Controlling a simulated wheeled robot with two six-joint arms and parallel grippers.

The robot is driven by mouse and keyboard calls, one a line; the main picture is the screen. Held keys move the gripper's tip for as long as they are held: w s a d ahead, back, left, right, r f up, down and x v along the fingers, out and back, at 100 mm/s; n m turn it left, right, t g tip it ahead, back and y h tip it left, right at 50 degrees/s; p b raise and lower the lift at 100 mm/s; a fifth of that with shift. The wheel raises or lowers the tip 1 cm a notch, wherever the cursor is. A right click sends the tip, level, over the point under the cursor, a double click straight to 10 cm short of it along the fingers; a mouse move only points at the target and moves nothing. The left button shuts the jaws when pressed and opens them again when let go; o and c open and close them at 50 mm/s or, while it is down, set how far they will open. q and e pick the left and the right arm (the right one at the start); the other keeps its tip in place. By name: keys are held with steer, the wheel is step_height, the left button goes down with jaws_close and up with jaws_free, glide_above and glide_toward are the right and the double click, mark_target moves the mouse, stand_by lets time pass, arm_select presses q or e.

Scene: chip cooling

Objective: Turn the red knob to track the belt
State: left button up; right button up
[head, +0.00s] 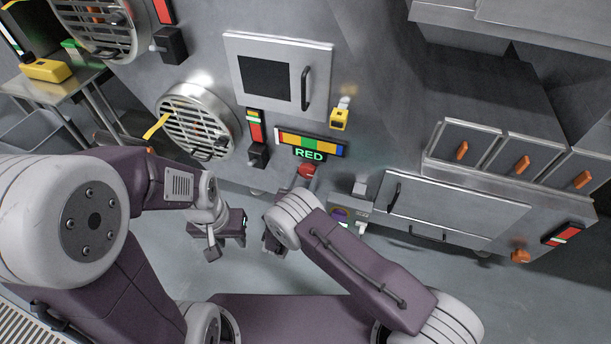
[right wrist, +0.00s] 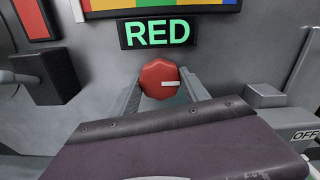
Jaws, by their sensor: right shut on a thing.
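The red knob (head: 306,171) sits on the grey machine front, under a lit green "RED" sign (head: 309,155). In the right wrist view the red knob (right wrist: 158,74) is faceted, with a white mark pointing right. My right gripper (right wrist: 162,92) has one finger on each side of it and is shut on it. Its purple body hides the area below the knob. In the head view my right arm covers most of the gripper. My left gripper (head: 226,246) hangs empty in front of the machine, away from the knob; its finger gap is unclear.
A coloured strip (head: 310,143) with red, yellow, green and blue bands is above the sign. A black block (head: 258,157) juts out to its left. A grey box with an "OFF" label (right wrist: 305,135) stands right of the knob. The floor below is clear.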

steer(key=m+p, duration=0.1)
steer(key=m, duration=0.3)
steer(key=shift+m, duration=0.4)
steer(key=m+p, duration=0.1)
steer(key=m, duration=0.4)
steer(key=m+p, duration=0.2)
steer(key=m, duration=0.3)
steer(key=shift+m, duration=0.4)
steer(key=m+p, duration=0.1)
steer(key=m, duration=0.3)
steer(key=shift+f+m, duration=0.1)
steer(key=shift+m, duration=0.2)
steer(key=o, duration=1.4)
steer(key=shift+c, duration=0.2)
